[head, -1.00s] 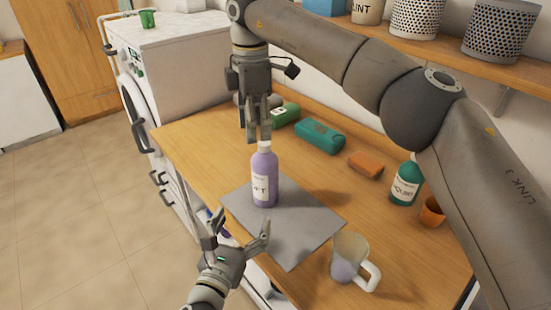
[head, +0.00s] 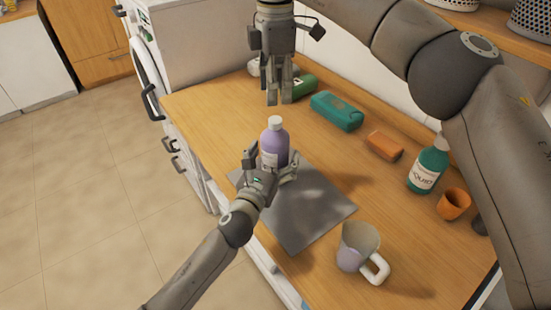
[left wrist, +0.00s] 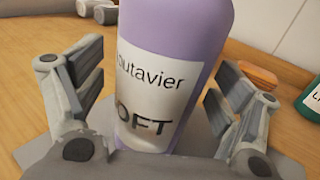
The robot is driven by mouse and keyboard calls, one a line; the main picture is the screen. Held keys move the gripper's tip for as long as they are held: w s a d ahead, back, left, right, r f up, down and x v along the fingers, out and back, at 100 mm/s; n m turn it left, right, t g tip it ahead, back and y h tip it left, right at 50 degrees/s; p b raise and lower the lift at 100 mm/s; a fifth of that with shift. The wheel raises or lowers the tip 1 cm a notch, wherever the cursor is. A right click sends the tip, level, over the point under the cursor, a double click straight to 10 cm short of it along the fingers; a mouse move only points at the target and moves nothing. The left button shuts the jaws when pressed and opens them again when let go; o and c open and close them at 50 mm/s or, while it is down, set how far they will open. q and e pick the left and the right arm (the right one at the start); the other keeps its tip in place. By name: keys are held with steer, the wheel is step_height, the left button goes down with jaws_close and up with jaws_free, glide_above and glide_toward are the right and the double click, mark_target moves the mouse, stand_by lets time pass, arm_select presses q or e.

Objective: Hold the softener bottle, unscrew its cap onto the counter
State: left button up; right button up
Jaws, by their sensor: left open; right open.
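The purple softener bottle (head: 274,143) stands upright on the grey mat (head: 310,215) on the wooden counter. Its white cap (head: 276,121) is on its neck. My left gripper (head: 272,165) is open, with its fingers on either side of the bottle's body. In the left wrist view the bottle (left wrist: 165,75) stands between the open fingers, its label facing the camera, with a gap visible on both sides. My right gripper (head: 278,95) is open, points down and hangs above and behind the cap in the picture, empty. The bottle's lower part is hidden by my left gripper in the head view.
A teal container (head: 337,111), an orange block (head: 384,145), a green soap bottle (head: 428,165) and an orange cup (head: 453,204) stand along the counter's back. A mug (head: 357,243) stands at the front right. A washing machine (head: 170,50) is at the left.

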mark_target(275, 119)
arm_select(q)
steer(key=shift+w+r, duration=0.1)
steer(key=shift+w, duration=0.05)
arm_select(e)
steer(key=shift+s+a+r, duration=0.1)
steer(key=shift+s+r, duration=0.05)
steer(key=shift+s, duration=0.05)
arm_select(q)
steer(key=shift+w, duration=0.1)
arm_select(e)
steer(key=shift+w, duration=0.1)
arm_select(q)
steer(key=shift+c, duration=0.6)
arm_select(e)
steer(key=shift+w, duration=0.1)
arm_select(q)
steer(key=c, duration=1.7)
jaws_close()
arm_select(e)
steer(key=n, duration=0.4)
steer(key=shift+f, duration=4.1)
